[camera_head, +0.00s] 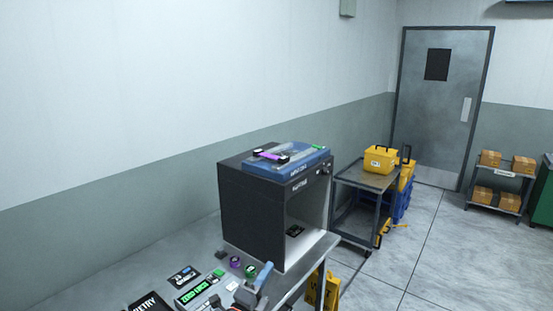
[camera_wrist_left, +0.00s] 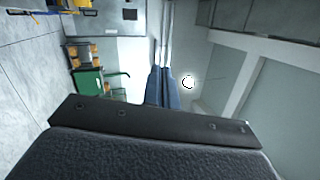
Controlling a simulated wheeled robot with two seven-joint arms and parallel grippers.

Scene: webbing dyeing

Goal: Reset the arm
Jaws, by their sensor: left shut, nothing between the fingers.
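My left gripper (camera_head: 264,274) shows at the bottom of the head view, low at the front edge of the table. Its blue fingers also show in the left wrist view (camera_wrist_left: 162,85), closed together with nothing between them. In the wrist view the gripper points out into the room, away from the table, and the picture is turned on its side. My right gripper is in neither view.
A black box-shaped machine (camera_head: 250,215) with a blue case (camera_head: 290,159) on top stands on the table (camera_head: 318,256). Cards and small coloured rolls lie before it. A cart (camera_head: 365,178) with a yellow toolbox (camera_head: 380,159) stands to the right.

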